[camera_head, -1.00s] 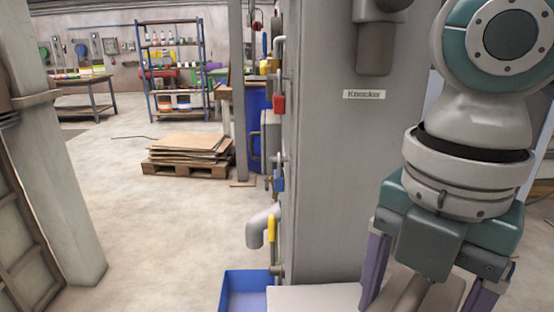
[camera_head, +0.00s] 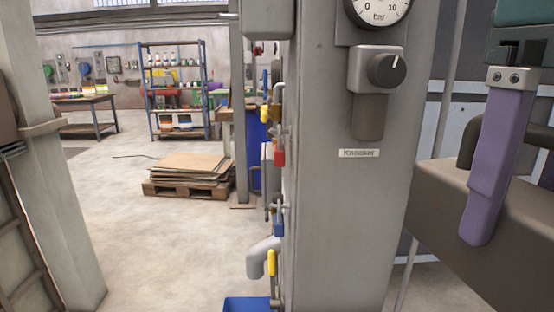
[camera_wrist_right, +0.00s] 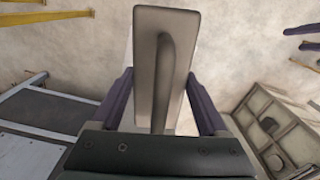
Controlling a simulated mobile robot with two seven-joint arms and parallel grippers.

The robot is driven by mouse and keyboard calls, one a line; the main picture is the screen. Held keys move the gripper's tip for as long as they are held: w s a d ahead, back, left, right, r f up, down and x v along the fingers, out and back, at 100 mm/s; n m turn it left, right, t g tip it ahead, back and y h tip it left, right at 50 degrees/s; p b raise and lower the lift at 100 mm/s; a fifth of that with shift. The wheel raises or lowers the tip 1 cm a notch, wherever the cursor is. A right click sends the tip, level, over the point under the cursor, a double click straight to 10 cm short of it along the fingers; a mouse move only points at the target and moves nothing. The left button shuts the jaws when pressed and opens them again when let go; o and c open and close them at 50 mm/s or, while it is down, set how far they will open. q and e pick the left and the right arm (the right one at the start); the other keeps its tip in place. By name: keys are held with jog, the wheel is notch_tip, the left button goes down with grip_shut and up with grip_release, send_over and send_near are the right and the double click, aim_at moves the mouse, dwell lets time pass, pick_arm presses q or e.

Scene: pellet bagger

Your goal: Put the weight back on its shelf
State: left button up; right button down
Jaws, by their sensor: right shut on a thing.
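The weight (camera_head: 455,215) is a brown-grey block with a bar handle, at the right edge of the head view, partly cut off. The right wrist view shows its flat face and handle (camera_wrist_right: 162,85). My right gripper (camera_wrist_right: 160,78) is shut on the weight, with a purple finger on each side of it. In the head view one purple finger (camera_head: 497,160) hangs in front of the block. A blue-framed shelf rack (camera_head: 175,90) stands far off at the back left. I cannot tell which shelf belongs to the weight. My left gripper is not in view.
A grey column labelled Knocker (camera_head: 358,153) with a pressure gauge (camera_head: 378,8) and a knob stands close, left of the weight. Valves and a pipe (camera_head: 262,258) stick out of its left side. A pallet with cardboard (camera_head: 190,170) lies behind. Open floor (camera_head: 125,235) is at left.

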jog(key=shift+s+d+r+m, duration=0.1)
jog(key=shift+d+r+m, duration=0.1)
jog(key=shift+r+m, duration=0.85)
jog(key=s+r+p, duration=0.3)
jog(key=r+p, duration=1.5)
jog(key=p, duration=0.1)
jog(key=s+r+p, duration=0.2)
jog(key=r+p, duration=1.6)
jog(key=p, duration=0.1)
jog(key=shift+s, duration=0.4)
jog(key=shift+m, duration=0.25)
jog(key=shift+f, duration=0.1)
